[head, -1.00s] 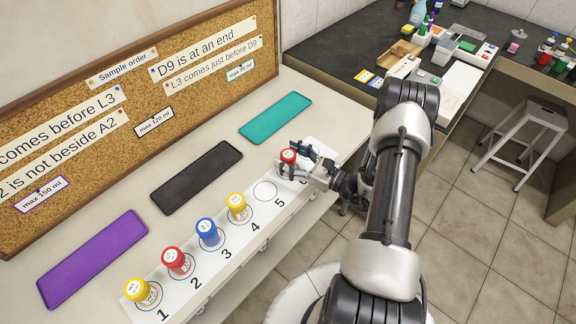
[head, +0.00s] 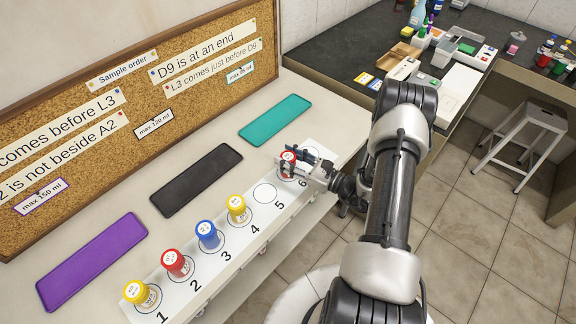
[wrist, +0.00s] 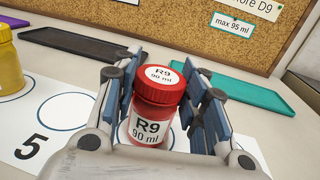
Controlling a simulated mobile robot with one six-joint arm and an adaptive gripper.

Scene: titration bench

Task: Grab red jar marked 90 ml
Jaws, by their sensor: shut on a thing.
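The red jar (wrist: 156,108) reads "R9 90 ml" on its lid and side label in the wrist view. It stands upright between the fingers of my gripper (wrist: 166,105), which is shut on it. In the head view the red jar (head: 287,160) is near the far end of the white numbered strip (head: 262,214), by position 6. My gripper (head: 289,168) reaches it from the right and hides part of it. I cannot tell whether the jar's base touches the strip.
Another red jar (head: 175,263) stands at position 2, a blue jar (head: 208,234) at 3, and yellow jars at 1 (head: 137,292) and 4 (head: 237,207). Circle 5 is empty. Purple (head: 92,258), black (head: 197,177) and teal (head: 275,118) trays lie empty behind, before a corkboard (head: 130,95).

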